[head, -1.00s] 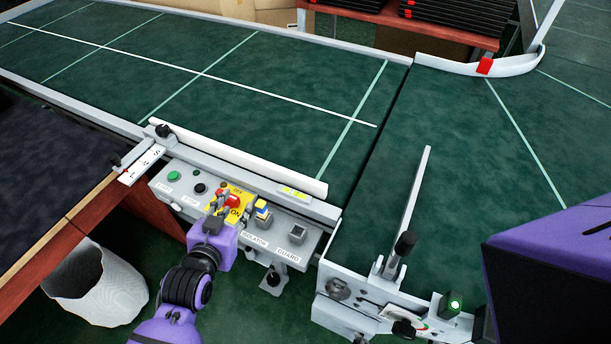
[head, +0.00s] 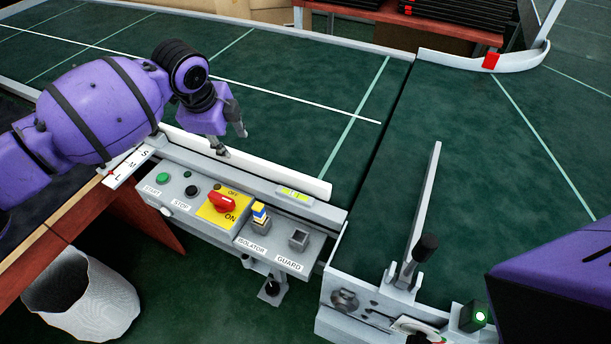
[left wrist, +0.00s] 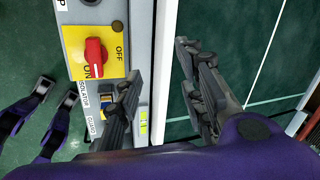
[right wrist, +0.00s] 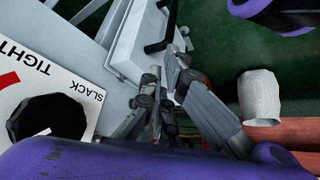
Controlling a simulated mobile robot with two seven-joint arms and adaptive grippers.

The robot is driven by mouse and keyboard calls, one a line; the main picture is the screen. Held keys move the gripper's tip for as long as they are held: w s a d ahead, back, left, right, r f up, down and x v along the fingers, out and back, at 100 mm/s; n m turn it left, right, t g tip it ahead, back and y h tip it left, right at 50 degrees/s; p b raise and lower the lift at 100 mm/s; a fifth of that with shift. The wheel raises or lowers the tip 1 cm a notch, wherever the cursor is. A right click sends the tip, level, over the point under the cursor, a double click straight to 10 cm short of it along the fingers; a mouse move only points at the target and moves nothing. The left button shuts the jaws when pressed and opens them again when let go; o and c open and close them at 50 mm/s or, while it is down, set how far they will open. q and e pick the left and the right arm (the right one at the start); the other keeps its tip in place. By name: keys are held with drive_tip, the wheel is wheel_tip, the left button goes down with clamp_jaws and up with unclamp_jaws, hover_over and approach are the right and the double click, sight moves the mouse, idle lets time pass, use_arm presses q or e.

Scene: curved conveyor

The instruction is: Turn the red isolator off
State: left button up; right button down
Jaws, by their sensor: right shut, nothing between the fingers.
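The red isolator knob (head: 222,202) sits on a yellow plate marked OFF and ON, on the grey control panel. The knob also shows in the left wrist view (left wrist: 95,57), clear of my fingers. My left gripper (head: 233,142) is open and empty, above the white rail behind the panel; its spread fingers show in the left wrist view (left wrist: 165,80). My right gripper (right wrist: 165,88) is shut and empty near a dial plate (right wrist: 85,115) marked TIGHT and SLACK.
Start button (head: 163,180), stop button (head: 191,191), a yellow and blue part (head: 260,214) and a guard socket (head: 299,239) share the panel. The green belt (head: 290,85) lies behind. A white bin (head: 90,300) stands on the floor. A black-handled lever (head: 425,248) rises at right.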

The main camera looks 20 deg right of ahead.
sight(220, 197)
use_arm(q)
drive_tip(key=s+a+f+m+g, duration=0.1)
drive_tip(key=s+a+f+g+y, duration=0.1)
drive_tip(key=s+a, duration=0.1)
drive_tip(key=s+a+f+m+g, duration=0.1)
drive_tip(key=s+a, duration=0.1)
drive_tip(key=shift+f+m+y, duration=0.15)
drive_tip(key=shift+m+y, duration=0.15)
drive_tip(key=shift+y, duration=0.1)
drive_tip(key=shift+s+a+m, duration=0.2)
drive_tip(key=shift+m, duration=0.1)
wheel_tip(220, 197, down, 8)
drive_tip(key=shift+r, duration=0.1)
clamp_jaws()
